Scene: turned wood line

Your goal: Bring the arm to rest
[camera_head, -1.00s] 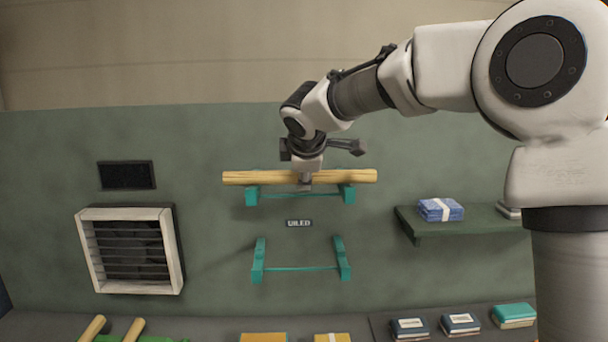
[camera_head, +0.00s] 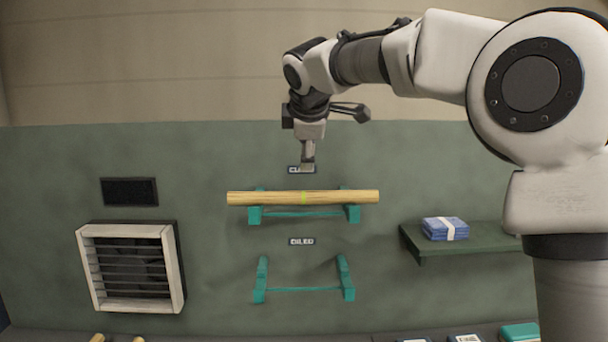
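A long pale wooden rod (camera_head: 345,197) with a greenish-yellow band at its middle lies level across the upper teal rack (camera_head: 353,214) on the green wall. My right gripper (camera_head: 307,166) comes in from the right and points down just above the rod's middle, apart from it and holding nothing visible. Its fingers are seen edge-on, so their gap is hidden. My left gripper is not in view.
An empty lower teal rack (camera_head: 347,280) sits below an "OILED" label (camera_head: 302,241). A shelf (camera_head: 470,241) with a blue bundle (camera_head: 445,228) is at right. A white-framed vent (camera_head: 174,270) is at left. Small objects line the bottom edge.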

